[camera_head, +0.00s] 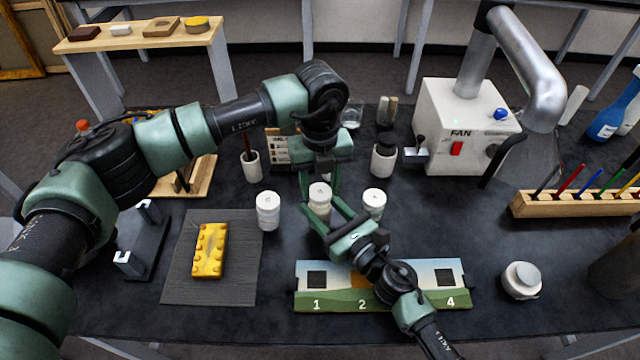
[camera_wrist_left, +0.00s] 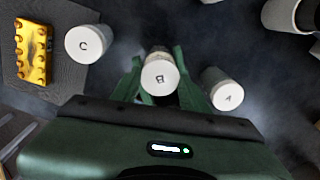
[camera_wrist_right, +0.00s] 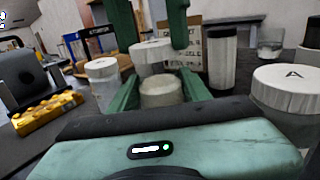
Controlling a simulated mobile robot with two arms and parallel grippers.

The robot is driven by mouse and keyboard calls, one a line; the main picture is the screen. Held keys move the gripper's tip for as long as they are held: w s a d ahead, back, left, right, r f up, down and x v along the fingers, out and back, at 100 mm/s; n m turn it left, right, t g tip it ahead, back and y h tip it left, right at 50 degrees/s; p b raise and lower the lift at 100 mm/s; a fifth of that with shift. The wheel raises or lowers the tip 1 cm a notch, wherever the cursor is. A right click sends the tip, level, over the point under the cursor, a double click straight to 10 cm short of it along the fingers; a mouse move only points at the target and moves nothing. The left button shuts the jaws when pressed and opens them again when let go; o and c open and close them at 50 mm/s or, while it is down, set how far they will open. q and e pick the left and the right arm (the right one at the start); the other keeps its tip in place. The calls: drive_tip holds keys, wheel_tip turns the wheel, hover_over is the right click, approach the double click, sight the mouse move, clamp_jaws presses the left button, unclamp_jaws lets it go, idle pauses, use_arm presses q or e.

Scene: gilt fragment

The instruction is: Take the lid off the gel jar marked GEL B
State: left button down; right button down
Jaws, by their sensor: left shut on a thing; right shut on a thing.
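The GEL B jar (camera_head: 320,208) is the white middle one of three lidded jars. Its lid (camera_wrist_left: 160,77) shows the letter B in the left wrist view. My left gripper (camera_head: 320,186) comes down from above and is shut on the lid, one finger on each side. My right gripper (camera_head: 326,213) reaches in from the front and is shut on the jar's body (camera_wrist_right: 161,92). In the right wrist view the lid sits directly above the body.
Jar C (camera_head: 268,212) stands close on the left and jar A (camera_head: 374,203) close on the right. A numbered board (camera_head: 330,300) lies in front, under my right arm. A yellow block (camera_head: 209,250) rests on a grey mat (camera_head: 185,285). A fan box (camera_head: 460,125) stands behind right.

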sight(320, 192)
use_arm(q)
drive_tip(key=shift+r, duration=2)
use_arm(e)
drive_tip(key=c, duration=0.6)
unclamp_jaws()
use_arm(q)
drive_tip(key=shift+f, duration=0.1)
